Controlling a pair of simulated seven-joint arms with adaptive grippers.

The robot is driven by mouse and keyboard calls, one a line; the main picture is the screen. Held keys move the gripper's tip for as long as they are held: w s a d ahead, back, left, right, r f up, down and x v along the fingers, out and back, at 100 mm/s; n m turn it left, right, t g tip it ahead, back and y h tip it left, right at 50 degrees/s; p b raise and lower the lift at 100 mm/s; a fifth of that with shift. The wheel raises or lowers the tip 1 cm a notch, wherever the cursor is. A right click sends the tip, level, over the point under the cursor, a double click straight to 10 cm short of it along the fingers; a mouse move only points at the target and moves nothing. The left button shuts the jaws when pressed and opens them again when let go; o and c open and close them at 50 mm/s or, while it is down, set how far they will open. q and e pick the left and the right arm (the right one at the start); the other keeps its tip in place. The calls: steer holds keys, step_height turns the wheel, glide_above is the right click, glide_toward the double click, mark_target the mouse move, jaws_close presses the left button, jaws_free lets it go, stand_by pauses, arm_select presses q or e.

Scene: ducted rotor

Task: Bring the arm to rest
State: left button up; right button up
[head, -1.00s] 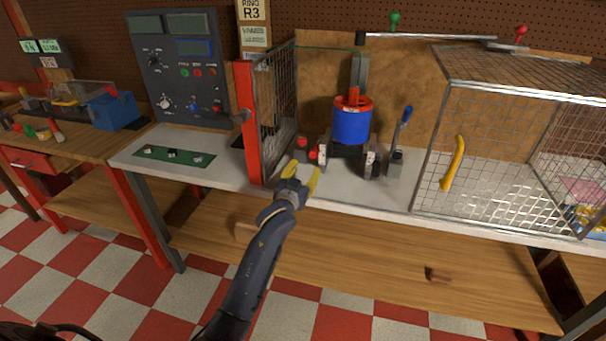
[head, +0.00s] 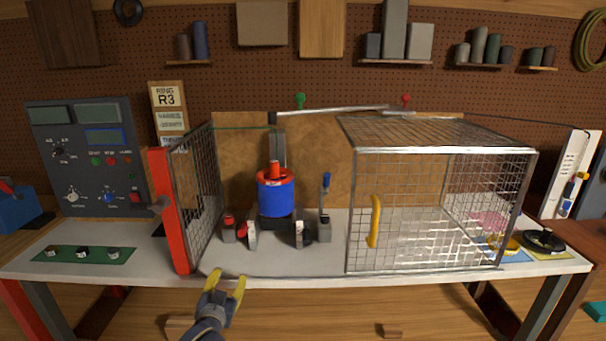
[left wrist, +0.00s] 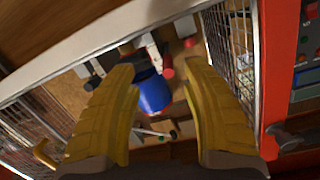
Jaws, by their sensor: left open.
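My left gripper (head: 226,288) has yellow fingers. It is open and empty in front of the bench's front edge, below and left of the blue and red ducted rotor (head: 276,196). In the left wrist view the two yellow fingers (left wrist: 165,115) stand wide apart, with the blue rotor body (left wrist: 153,94) beyond the gap between them. The rotor stands upright on a dark mount with clamps at its foot. Only the gripper and a short piece of my left arm show in the head view. My right gripper is not in view.
A red-edged mesh panel (head: 170,211) stands left of the rotor. A mesh cage (head: 440,212) with a yellow handle (head: 375,222) stands to the right. A control panel (head: 88,157) is at the left. A small wooden block (head: 392,331) lies below the bench top.

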arm_select(q)
steer(key=s+a+f+m+g+y, duration=0.1)
steer(key=s+f+g, duration=0.1)
steer(key=s+f, duration=0.5)
steer(key=s+a+f+m+g+y, duration=0.15)
steer(key=s+f, duration=0.25)
steer(key=s, duration=0.6)
steer(key=s+a+f+m+g+y, duration=0.1)
steer(key=s+a+g, duration=0.15)
steer(key=s, duration=0.85)
steer(key=s+a+f+m+g+y, duration=0.1)
steer(key=s+a+f+g, duration=0.15)
steer(key=s, duration=0.95)
steer(key=s+d+f+g+h, duration=0.1)
steer(key=d+f+g+h, duration=0.15)
steer(key=f, duration=1.35)
steer(key=s+d+f+g+h, duration=0.1)
steer(key=d+f, duration=0.3)
steer(key=f, duration=1.1)
steer(key=s+f+n+g+h, duration=0.1)
steer(key=s+f+n+g, duration=0.2)
steer(key=s+f, duration=1.7)
steer(key=shift+s+f+h, duration=0.15)
steer(key=shift+s+h, duration=0.15)
steer(key=shift+s, duration=0.75)
